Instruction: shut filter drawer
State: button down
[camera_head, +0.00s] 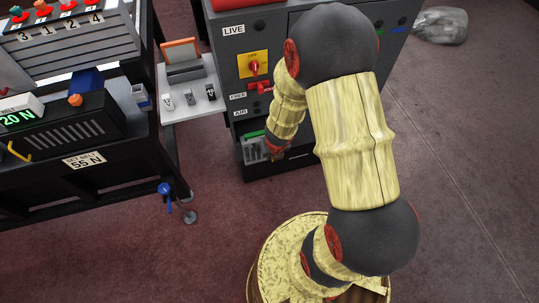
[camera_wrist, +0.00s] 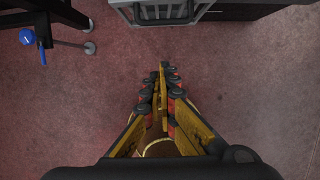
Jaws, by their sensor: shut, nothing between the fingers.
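The filter drawer (camera_head: 254,151) stands out from the lower front of the dark grey cabinet (camera_head: 225,75), with a grey slatted part and a green item at its edge. In the wrist view the grey drawer front (camera_wrist: 165,20) is at the top centre, beyond my fingertips. My gripper (camera_wrist: 163,68) is shut and empty, pointing towards the drawer with a gap of floor between. In the head view my gripper (camera_head: 275,152) is small beside the drawer, partly hidden by my arm.
A black bench (camera_head: 90,185) with a 20 N readout stands at left; its leg and blue-handled foot (camera_wrist: 28,37) show in the wrist view. A small white shelf (camera_head: 190,100) joins bench and cabinet. A clear bag (camera_head: 440,25) lies at far right. The carpet below the drawer is clear.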

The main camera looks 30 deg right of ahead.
jog(key=w+d+f+b, duration=0.1)
jog(key=w+f+b, duration=0.2)
jog(key=w+f, duration=0.3)
jog(key=shift+d+f, duration=0.35)
jog(key=shift+f, duration=0.9)
